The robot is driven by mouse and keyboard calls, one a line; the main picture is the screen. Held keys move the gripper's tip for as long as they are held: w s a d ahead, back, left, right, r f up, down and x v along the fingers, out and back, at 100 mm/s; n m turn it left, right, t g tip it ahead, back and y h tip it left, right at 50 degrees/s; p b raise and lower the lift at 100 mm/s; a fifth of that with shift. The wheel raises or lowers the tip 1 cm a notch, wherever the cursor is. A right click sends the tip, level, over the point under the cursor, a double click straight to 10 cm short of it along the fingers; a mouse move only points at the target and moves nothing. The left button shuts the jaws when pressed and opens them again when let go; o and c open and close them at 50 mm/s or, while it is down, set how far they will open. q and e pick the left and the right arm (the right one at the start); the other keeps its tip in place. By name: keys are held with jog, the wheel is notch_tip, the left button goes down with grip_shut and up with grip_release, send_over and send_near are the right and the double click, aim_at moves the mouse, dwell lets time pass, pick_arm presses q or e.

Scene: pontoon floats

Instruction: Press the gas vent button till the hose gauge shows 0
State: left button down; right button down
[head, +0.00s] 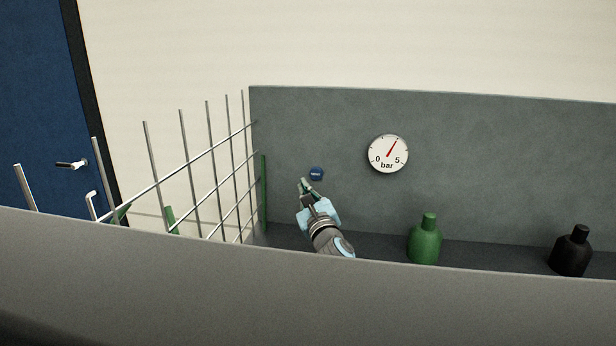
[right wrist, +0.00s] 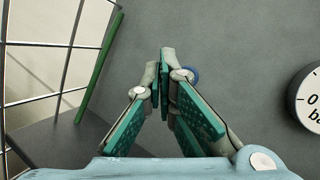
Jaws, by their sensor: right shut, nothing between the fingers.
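The blue button (head: 316,174) sits on the grey back panel, left of the gauge. The round white gauge (head: 387,153) reads from 0 to 5 bar; its red needle points up and slightly right, a little past mid-scale. My right gripper (head: 305,184) is shut and empty, its tips just left of and below the button in the head view. In the right wrist view the shut fingertips (right wrist: 166,58) partly cover the button (right wrist: 193,74), which shows just to their right. I cannot tell whether they touch it. My left gripper is not in view.
A green bottle (head: 425,240) and a black bottle (head: 572,251) stand on the shelf to the right. A metal wire grid (head: 197,156) stands at the left. A grey ledge (head: 300,290) crosses the front. The panel around the button is clear.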

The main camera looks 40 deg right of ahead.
aim_at(313, 177)
jog(key=shift+d, duration=0.25)
jog(key=w+d, duration=0.2)
jog(key=d, duration=0.1)
jog(key=w+d+b, duration=0.1)
jog(key=w+d, duration=0.2)
jog(key=shift+b, duration=0.3)
jog(key=shift+w+d, duration=0.25)
jog(key=shift+d, duration=0.05)
jog(key=shift+d, duration=0.1)
dwell(0.9)
jog(key=shift+w+d, duration=0.25)
